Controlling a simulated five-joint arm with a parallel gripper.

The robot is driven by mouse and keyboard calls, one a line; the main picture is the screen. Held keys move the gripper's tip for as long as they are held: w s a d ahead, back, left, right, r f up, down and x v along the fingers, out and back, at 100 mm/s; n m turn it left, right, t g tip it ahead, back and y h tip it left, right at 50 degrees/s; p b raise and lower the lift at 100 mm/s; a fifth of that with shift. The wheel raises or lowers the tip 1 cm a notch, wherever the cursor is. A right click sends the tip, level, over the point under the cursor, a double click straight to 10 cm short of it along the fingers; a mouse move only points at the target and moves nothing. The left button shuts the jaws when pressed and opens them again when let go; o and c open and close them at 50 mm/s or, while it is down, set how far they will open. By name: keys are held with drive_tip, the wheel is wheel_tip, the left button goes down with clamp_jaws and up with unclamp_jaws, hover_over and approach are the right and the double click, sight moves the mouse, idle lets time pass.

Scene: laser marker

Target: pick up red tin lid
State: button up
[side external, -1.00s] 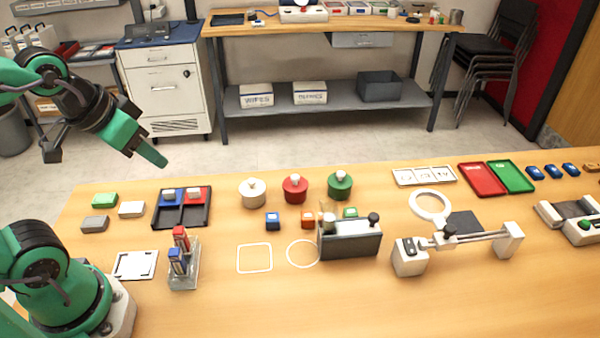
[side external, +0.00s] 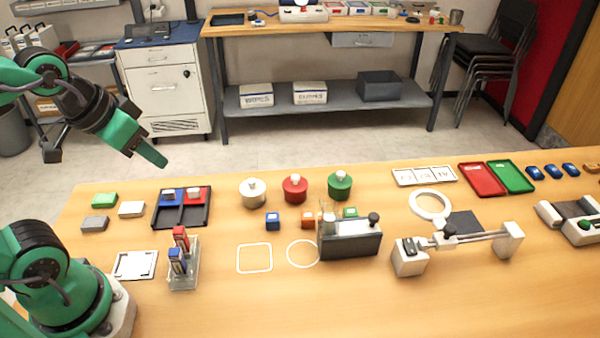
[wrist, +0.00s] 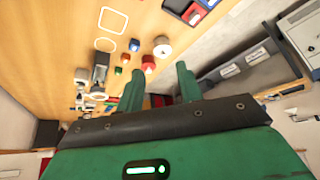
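The red tin (side external: 295,191) stands upright in the middle of a row of three tins at the back of the table. Its red lid (side external: 294,181) with a pale knob sits on top. In the wrist view the red tin (wrist: 148,63) appears small, left of centre, beyond the fingers. My gripper (side external: 152,153) hangs high at the left, well apart from the tins and empty. In the wrist view its two green fingers (wrist: 160,88) stand apart with nothing between them.
A white tin (side external: 253,194) stands left of the red one and a green tin (side external: 339,187) right. Small blue (side external: 272,222) and orange (side external: 308,221) blocks sit in front. A dark tray (side external: 182,218) and a clear rack (side external: 184,272) stand left.

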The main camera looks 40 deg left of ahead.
drive_tip(key=o, duration=1.1)
drive_tip(key=shift+w+r, duration=0.1)
drive_tip(key=shift+w, duration=0.05)
drive_tip(key=m+g, duration=0.2)
drive_tip(key=g, duration=0.3)
hover_over(296, 175)
drive_tip(key=f, duration=1.2)
drive_tip(key=shift+s+f, duration=0.25)
drive_tip(key=shift+w+d+f+g, duration=0.1)
drive_tip(key=shift+w+f+g, duration=0.1)
drive_tip(key=shift+f+g, duration=0.15)
drive_tip(key=shift+f, duration=1.35)
